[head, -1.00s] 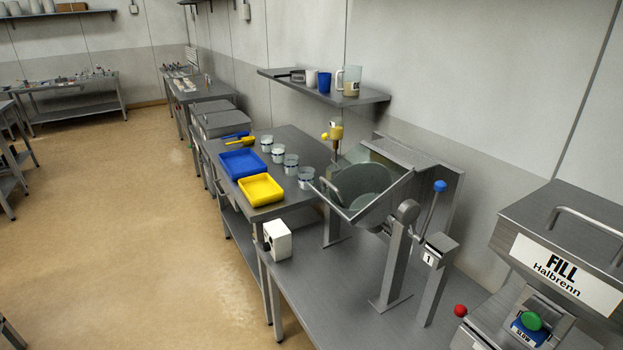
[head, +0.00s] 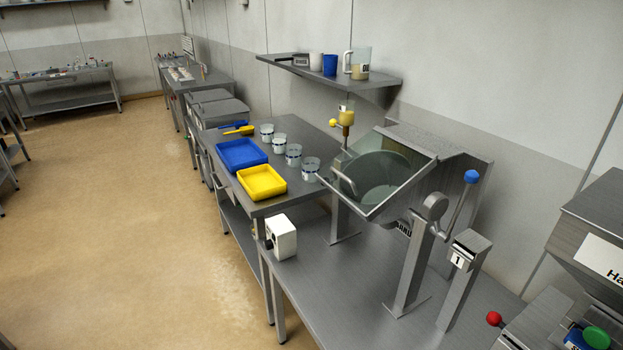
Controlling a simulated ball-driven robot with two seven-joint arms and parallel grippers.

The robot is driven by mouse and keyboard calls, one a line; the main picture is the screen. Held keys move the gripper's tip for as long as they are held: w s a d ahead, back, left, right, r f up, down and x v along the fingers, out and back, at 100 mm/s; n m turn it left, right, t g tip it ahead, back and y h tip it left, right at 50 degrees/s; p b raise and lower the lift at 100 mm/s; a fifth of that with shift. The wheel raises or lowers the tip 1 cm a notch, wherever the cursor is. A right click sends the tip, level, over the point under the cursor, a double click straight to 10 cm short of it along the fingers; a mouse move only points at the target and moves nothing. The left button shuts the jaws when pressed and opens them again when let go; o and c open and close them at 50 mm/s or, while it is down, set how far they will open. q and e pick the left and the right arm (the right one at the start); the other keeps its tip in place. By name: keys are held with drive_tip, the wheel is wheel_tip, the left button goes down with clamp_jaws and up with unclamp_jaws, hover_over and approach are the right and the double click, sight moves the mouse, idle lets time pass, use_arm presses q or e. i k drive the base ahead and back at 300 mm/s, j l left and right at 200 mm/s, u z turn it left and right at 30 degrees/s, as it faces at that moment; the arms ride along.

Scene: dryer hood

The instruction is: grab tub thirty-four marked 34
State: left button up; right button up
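Several small white tubs with dark bands stand in a row on the steel table beside the trays. The nearest tub (head: 311,169) is by the tilted hood, the others (head: 293,154), (head: 279,142) and (head: 267,132) run away toward the back. Their numbers are too small to read, so I cannot tell which is thirty-four. Neither of my grippers shows in the head view.
A blue tray (head: 241,155) and a yellow tray (head: 262,181) lie left of the tubs. A hood with a clear tilted front (head: 391,173) and a blue-knobbed lever (head: 471,177) stand to the right. A white box (head: 281,237) sits nearer. Open floor (head: 120,220) lies left.

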sight(310, 165)
drive_tip(key=i+j+z, duration=0.1)
drive_tip(key=z, duration=1.05)
drive_tip(key=j+z, duration=0.4)
drive_tip(key=j, duration=0.2)
drive_tip(key=j+z, duration=0.4)
drive_tip(key=j, duration=0.25)
drive_tip(key=k+j+z, duration=0.1)
drive_tip(key=j+z, duration=0.25)
drive_tip(key=j, duration=0.3)
